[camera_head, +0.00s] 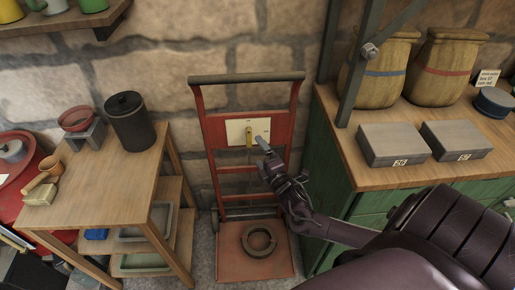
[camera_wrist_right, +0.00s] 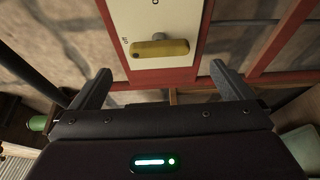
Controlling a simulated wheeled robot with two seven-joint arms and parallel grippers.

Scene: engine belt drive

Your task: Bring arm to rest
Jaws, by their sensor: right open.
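A cream plate (camera_head: 236,131) with a yellow lever handle (camera_head: 249,138) is mounted on the red upright hand truck (camera_head: 218,130) against the stone wall. My right gripper (camera_head: 264,145) is just right of the handle in that view. In the right wrist view the yellow handle (camera_wrist_right: 160,48) lies ahead of the space between the spread fingers (camera_wrist_right: 160,80), with nothing between them. The plate (camera_wrist_right: 150,12) carries small lettering, including "off" beside the handle. I see no contact between gripper and handle. My left gripper is not in view.
A wooden table (camera_head: 110,178) with a dark lidded canister (camera_head: 130,121) stands left. A green cabinet (camera_head: 345,150) with grey boxes (camera_head: 394,144) and sacks (camera_head: 382,70) stands right, close to my right arm. A dark ring (camera_head: 259,240) lies on the hand truck's base plate.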

